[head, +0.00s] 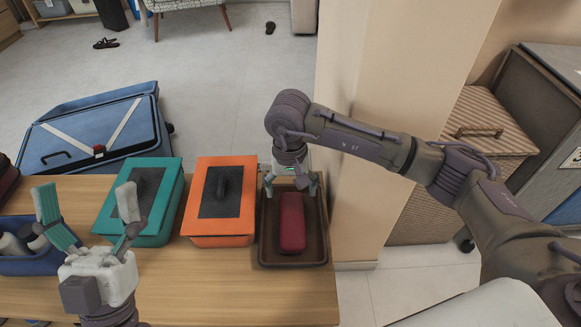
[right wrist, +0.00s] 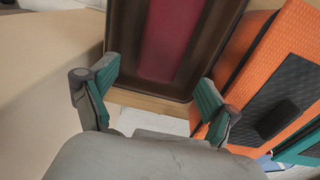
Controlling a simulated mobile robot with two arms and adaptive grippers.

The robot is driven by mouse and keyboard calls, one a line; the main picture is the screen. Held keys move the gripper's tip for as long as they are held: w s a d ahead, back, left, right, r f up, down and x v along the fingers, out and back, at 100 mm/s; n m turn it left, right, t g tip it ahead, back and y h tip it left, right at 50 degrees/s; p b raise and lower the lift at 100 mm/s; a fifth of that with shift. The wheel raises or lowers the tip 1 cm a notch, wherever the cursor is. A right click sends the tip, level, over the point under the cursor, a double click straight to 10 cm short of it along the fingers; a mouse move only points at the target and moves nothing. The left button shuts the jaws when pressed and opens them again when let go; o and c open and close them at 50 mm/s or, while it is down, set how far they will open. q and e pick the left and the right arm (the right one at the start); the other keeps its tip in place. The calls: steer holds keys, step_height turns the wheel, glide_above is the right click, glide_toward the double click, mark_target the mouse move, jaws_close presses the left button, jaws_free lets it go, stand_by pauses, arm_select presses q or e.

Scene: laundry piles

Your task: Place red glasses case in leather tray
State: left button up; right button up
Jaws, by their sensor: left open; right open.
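The red glasses case (head: 292,222) lies lengthwise inside the brown leather tray (head: 262,252) at the right end of the table. In the right wrist view the case (right wrist: 172,40) rests in the tray (right wrist: 122,45), partly cut off by the top edge. My right gripper (head: 291,183) is open and empty at the far end of the tray, apart from the case. Its two fingers show in the right wrist view (right wrist: 158,95) with nothing between them. My left gripper (head: 90,222) is open and empty above the table at the left.
An orange box (head: 232,241) and a green box (head: 168,215), both with dark lid panels, stand left of the tray. A blue bin (head: 25,265) with items is at the far left. A wall column (head: 350,200) stands close right of the tray. The front tabletop (head: 220,290) is clear.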

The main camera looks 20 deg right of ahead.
arm_select(q)
steer(key=w+f+g+y+p, duration=0.1)
steer(key=w+f+g, duration=0.3)
steer(key=w+f, duration=0.1)
steer(key=shift+d+g+y, duration=0.3)
steer(key=shift+y, duration=0.1)
arm_select(e)
step_height(320, 180, up, 6)
arm_select(q)
steer(key=shift+w+f+p, duration=0.1)
steer(key=shift+f+p, duration=0.05)
steer(key=shift+p, duration=0.15)
arm_select(e)
steer(key=shift+a+r, duration=0.1)
steer(key=shift+r, duration=0.05)
